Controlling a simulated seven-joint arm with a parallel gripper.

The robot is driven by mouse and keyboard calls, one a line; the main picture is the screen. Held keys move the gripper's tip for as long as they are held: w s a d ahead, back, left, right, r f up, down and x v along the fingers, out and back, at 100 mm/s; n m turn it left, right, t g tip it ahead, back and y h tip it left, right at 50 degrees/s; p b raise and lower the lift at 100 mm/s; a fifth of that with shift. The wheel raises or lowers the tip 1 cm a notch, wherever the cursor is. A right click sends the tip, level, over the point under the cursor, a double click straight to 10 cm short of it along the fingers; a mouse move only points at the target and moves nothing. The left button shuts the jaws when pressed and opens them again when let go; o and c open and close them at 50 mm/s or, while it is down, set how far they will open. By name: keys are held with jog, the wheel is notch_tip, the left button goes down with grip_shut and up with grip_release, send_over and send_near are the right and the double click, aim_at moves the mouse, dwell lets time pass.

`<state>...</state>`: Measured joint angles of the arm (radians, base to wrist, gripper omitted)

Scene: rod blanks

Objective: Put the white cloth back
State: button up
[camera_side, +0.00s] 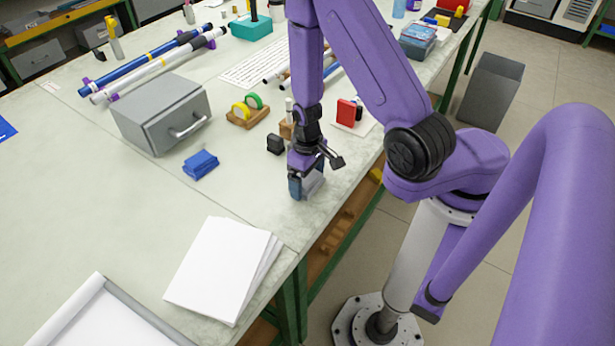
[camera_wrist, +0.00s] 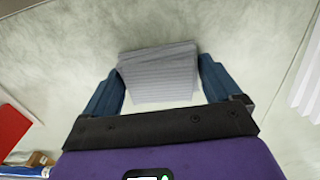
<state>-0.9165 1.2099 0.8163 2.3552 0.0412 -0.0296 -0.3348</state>
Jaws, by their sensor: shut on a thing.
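The white cloth (camera_wrist: 158,78) is a folded, pale grey-white piece with fine lines, between the two blue fingers of my gripper (camera_wrist: 160,88) in the wrist view. In the side view my gripper (camera_side: 304,187) points down near the right edge of the table, shut on the cloth (camera_side: 315,184), which shows as a light grey patch beside the finger. The fingers hide part of it there. I cannot tell whether the cloth touches the table.
A grey drawer box (camera_side: 155,118) stands to the left, with a folded blue item (camera_side: 200,165) in front. A small black block (camera_side: 275,144), a wooden tape holder (camera_side: 248,116) and a red box (camera_side: 346,112) are nearby. White sheets (camera_side: 220,270) lie in front.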

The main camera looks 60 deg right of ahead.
jog(key=shift+f, duration=0.1)
jog(key=o, duration=0.8)
jog(key=shift+w+a+r+n, duration=0.35)
jog(key=shift+a+r+n, duration=0.85)
jog(key=shift+r, duration=3.3)
jog(key=shift+w+a+r+n, duration=0.3)
jog(key=shift+a+r+n, duration=0.9)
jog(key=shift+r, duration=3.25)
jog(key=s+d+r+n, duration=0.1)
jog(key=s+r+n, duration=0.1)
jog(key=s, duration=0.3)
jog(key=s+d+r+n, duration=0.1)
jog(key=s+r+n, duration=0.1)
jog(key=s, duration=0.4)
jog(key=s+d+r+n, duration=0.1)
jog(key=s+r+n, duration=0.1)
jog(key=s, duration=0.4)
jog(key=shift+r+n, duration=0.1)
jog(key=shift+n, duration=0.8)
